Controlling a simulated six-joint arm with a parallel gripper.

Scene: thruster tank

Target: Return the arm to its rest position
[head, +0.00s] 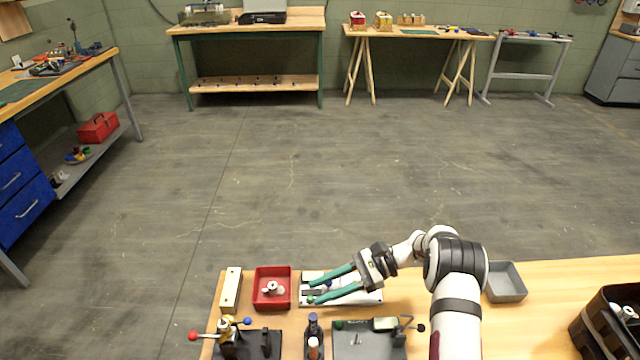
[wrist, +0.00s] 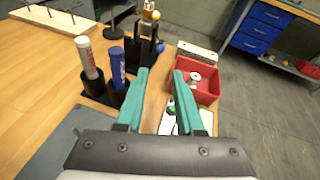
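My gripper (head: 333,285) has two green fingers that are spread apart, with nothing held between them. In the head view it hangs over a white board (head: 371,297) near the back edge of the workbench. My arm comes in from the right with its elbow bent. In the wrist view the gripper (wrist: 163,80) points over the bench toward a red tray (wrist: 206,91), and the gap between the fingers is clear. The fingers and palm hide part of the white board.
The red tray (head: 258,299) holds a small white part. A grey tray (head: 506,283) lies right of my arm, and a black crate (head: 600,325) stands far right. Bench surface between them is clear.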

